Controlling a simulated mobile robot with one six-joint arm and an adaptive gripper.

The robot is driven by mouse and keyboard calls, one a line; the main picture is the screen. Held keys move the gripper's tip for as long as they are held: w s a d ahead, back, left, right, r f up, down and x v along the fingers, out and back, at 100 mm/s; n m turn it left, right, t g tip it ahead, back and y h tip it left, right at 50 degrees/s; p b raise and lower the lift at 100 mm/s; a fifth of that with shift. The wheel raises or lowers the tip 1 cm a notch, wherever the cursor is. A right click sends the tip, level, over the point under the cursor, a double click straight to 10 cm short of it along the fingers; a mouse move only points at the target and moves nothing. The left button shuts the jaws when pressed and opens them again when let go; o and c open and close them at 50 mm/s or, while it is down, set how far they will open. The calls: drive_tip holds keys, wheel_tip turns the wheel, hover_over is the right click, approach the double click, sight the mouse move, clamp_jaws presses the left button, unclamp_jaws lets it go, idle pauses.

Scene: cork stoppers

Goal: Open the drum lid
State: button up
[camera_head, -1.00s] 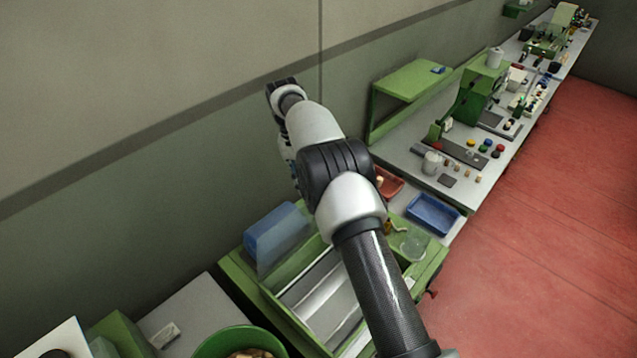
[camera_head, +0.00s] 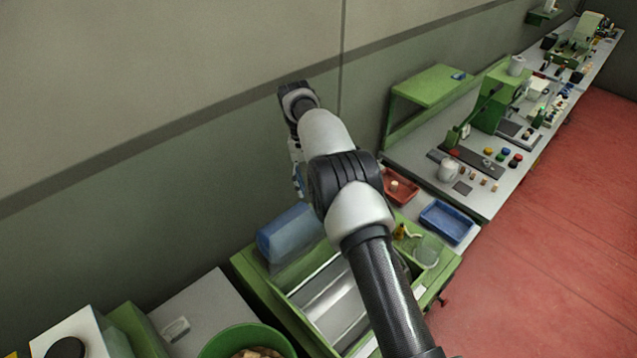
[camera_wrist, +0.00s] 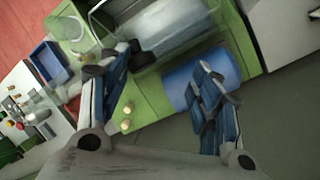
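A green machine housing (camera_head: 248,277) stands below my arm, with a silvery, drum-like body (camera_head: 325,290) inside; the body also shows in the wrist view (camera_wrist: 180,35). A translucent panel (camera_head: 296,262) stands tilted beside a blue cylinder (camera_head: 290,232) at the wall side; I cannot tell whether this panel is the drum lid. The blue cylinder appears in the wrist view (camera_wrist: 208,82) near the right finger. My gripper (camera_wrist: 165,66) is open and empty, its fingers well apart above the housing. In the head view my arm partly hides the gripper and part of the machine.
A blue tray (camera_head: 448,222) and a red tray (camera_head: 400,188) sit right of the machine. A clear cup (camera_head: 428,250) stands at its right end. A green bin of corks (camera_head: 215,342) is front left. The wall (camera_head: 150,190) runs close behind.

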drive_tip(key=shift+o, duration=0.2)
drive_tip(key=shift+x, duration=0.9)
wheel_tip(320, 180, up, 12)
drive_tip(key=shift+f, duration=0.25)
drive_tip(key=shift+c, duration=0.5)
